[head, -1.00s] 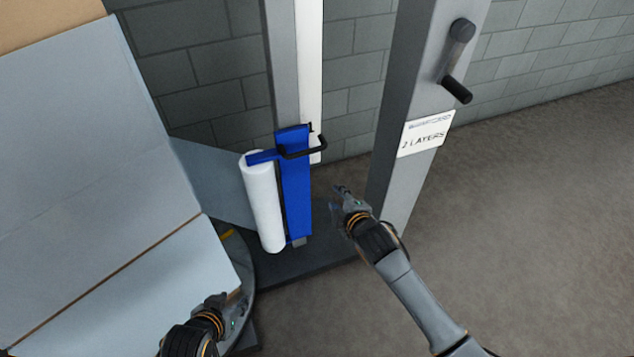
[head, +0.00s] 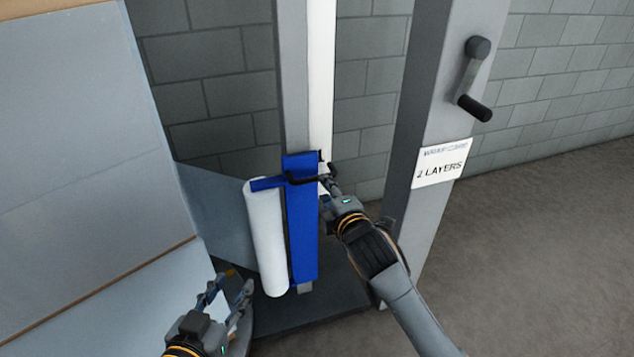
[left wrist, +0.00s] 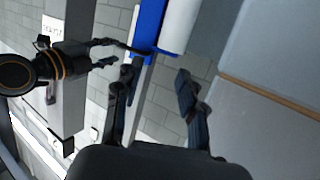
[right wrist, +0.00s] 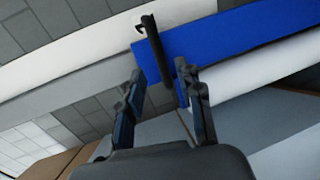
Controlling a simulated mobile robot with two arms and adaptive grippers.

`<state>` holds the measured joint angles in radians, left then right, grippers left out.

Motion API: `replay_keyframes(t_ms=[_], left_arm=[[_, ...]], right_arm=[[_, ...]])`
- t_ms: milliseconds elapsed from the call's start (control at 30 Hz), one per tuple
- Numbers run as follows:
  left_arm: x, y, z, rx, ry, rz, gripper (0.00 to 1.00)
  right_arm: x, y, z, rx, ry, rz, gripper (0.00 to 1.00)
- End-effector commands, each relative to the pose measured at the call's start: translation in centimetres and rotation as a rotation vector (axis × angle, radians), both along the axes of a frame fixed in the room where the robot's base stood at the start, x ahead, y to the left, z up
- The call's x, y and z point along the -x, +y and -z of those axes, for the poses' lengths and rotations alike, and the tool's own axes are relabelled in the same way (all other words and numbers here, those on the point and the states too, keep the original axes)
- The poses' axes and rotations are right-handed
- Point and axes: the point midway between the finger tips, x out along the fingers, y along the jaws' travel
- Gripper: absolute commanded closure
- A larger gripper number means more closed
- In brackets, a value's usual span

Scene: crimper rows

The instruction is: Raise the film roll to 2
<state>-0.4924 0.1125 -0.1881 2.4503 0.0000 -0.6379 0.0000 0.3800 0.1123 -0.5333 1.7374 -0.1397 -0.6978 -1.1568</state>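The white film roll (head: 265,240) stands upright on a blue carriage (head: 303,225) low on the grey mast (head: 293,80). A black handle (head: 300,181) sticks out at the carriage's top. My right gripper (head: 328,188) is at the handle's right end. In the right wrist view its fingers (right wrist: 163,98) are open, with the black handle (right wrist: 156,52) ahead of and partly between them; contact cannot be told. My left gripper (head: 228,288) is open and empty near the lower left, apart from the roll. The left wrist view shows its spread fingers (left wrist: 158,95).
A large wrapped load (head: 70,130) fills the left side. A grey post (head: 425,110) with a crank (head: 473,80) and a "2 LAYERS" sign (head: 442,163) stands at the right. A pale strip (head: 320,70) runs up beside the mast. The floor at right is clear.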

Motion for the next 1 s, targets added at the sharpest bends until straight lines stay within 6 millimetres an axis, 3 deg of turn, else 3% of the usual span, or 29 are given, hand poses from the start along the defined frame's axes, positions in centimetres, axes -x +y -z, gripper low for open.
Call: replay_keyframes(t_ms=[233, 533, 733, 1000], left_arm=[[-1.1, -1.0, -4.5, 0.066, -0.261, 0.018, 0.6], [-0.7, -1.6, -9.4, 0.136, -0.526, 0.033, 0.6], [-0.2, -1.7, -11.0, 0.158, -0.607, 0.037, 0.6], [-0.2, -1.7, -11.2, 0.161, -0.618, 0.038, 0.6]], right_arm=[[-3.2, 1.1, 0.9, 0.0, -0.001, 0.0, 0.64], [-6.1, 2.0, 1.5, -0.001, -0.001, 0.0, 0.64], [-6.9, 2.2, 1.6, 0.0, 0.0, 0.0, 0.64], [-7.0, 2.3, 1.6, 0.0, 0.0, 0.0, 0.64]])
